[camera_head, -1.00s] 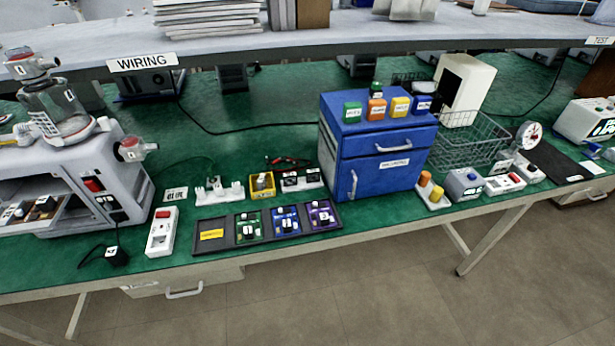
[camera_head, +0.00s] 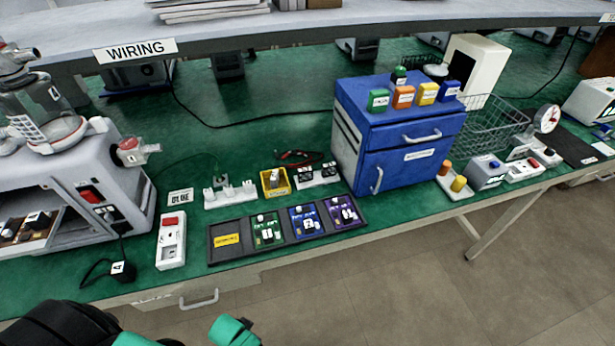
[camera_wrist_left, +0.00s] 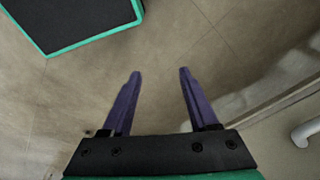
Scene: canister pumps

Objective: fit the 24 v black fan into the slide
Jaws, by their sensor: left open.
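My left gripper (camera_wrist_left: 160,73) is open and empty in the left wrist view, with two purple fingers above bare floor. In the head view only dark and teal parts of my left arm show at the bottom left, short of the bench. I cannot tell the 24 V black fan for sure. Small black parts sit in a white holder (camera_head: 318,176) and on a brown slide-like tray (camera_head: 24,230) in the grey machine (camera_head: 75,185) at left. Their labels are too small to read. My right gripper is not in view.
A dark tray (camera_head: 226,254) with green, blue and purple modules lies at the bench front. A white switch box (camera_head: 171,240) stands left of it, a blue cabinet (camera_head: 410,148) to the right. The shelf (camera_head: 300,33) overhangs the back. Floor in front is clear.

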